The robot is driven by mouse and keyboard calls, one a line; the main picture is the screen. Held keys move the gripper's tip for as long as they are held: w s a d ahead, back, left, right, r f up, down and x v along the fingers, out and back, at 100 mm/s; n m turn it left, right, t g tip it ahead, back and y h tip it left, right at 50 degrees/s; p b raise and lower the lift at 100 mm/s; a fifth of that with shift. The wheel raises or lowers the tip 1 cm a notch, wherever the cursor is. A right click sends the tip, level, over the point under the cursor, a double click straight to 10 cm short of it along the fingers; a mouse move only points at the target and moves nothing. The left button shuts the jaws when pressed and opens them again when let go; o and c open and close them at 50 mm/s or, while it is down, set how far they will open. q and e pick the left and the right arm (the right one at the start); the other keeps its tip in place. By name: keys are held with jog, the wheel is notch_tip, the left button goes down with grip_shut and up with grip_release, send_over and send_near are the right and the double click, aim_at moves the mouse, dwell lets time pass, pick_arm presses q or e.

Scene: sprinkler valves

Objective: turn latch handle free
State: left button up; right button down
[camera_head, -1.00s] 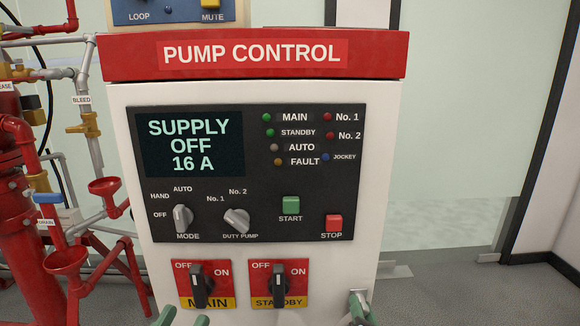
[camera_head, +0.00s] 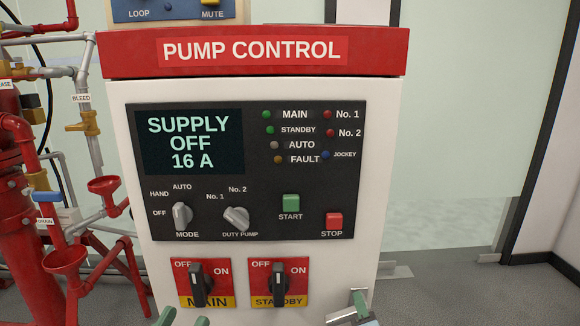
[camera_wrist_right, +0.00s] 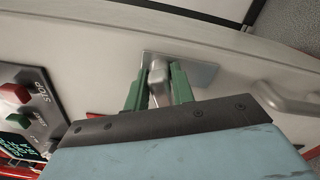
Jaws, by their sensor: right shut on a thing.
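In the head view my right gripper (camera_head: 350,306) is at the cabinet's lower right edge, where the handle is mostly hidden. My left gripper (camera_head: 180,317) shows only its two green fingertips at the bottom edge, apart and with nothing visible between them, below the MAIN switch.
The pump control cabinet (camera_head: 256,53) fills the middle, with the MAIN switch (camera_head: 199,284) and STANDBY switch (camera_head: 279,284) low on its front. Red pipework (camera_head: 20,225) stands close at the left. A grey pull handle (camera_wrist_right: 290,102) is right of the latch in the wrist view. Floor at right is clear.

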jog(key=shift+m, duration=2.3)
jog(key=c, duration=1.3)
grip_release()
jog(key=shift+s+d+p, duration=0.15)
jog(key=shift+s+p, duration=0.35)
jog(key=shift+s, duration=2.85)
jog(key=shift+s+d+p, duration=0.1)
jog(key=shift+s+p, duration=0.35)
jog(key=shift+s, duration=2.9)
